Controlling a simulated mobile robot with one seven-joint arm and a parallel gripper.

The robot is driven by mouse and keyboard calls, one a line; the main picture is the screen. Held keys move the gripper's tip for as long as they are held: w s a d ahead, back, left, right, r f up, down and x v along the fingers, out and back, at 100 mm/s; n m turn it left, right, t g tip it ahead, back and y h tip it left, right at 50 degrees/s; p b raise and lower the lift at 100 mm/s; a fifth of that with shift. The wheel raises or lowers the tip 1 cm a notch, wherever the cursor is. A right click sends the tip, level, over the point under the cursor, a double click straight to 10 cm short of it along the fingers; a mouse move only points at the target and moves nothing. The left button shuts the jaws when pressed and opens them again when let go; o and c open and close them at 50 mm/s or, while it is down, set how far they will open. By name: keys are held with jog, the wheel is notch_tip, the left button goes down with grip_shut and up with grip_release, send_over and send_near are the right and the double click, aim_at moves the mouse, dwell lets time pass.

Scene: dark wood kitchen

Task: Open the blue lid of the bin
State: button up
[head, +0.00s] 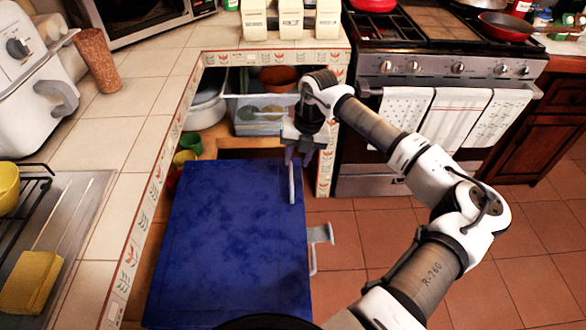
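The blue lid (232,240) is a large flat panel at the lower middle of the head view, beside the tiled counter. It looks shut and roughly level, and the bin body under it is hidden. My gripper (298,160) points down at the lid's far right corner. A thin pale bar (292,186) stands or lies at that corner, just below the fingers. I cannot tell whether the fingers touch the bar or the lid, or how far apart they are.
A pale bracket (319,236) sticks out at the lid's right side. The tiled counter (130,160) borders the left and back. An open shelf behind holds a clear container (250,122). The stove (440,70) stands at back right; floor (530,240) is free at right.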

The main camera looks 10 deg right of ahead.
aim_at(291, 177)
jog(key=f, duration=0.2)
jog(key=a+f, duration=0.1)
jog(key=f, duration=0.2)
jog(key=shift+w+a+f+p, duration=0.1)
jog(key=shift+f+p, duration=0.2)
jog(key=shift+p, duration=0.05)
grip_shut()
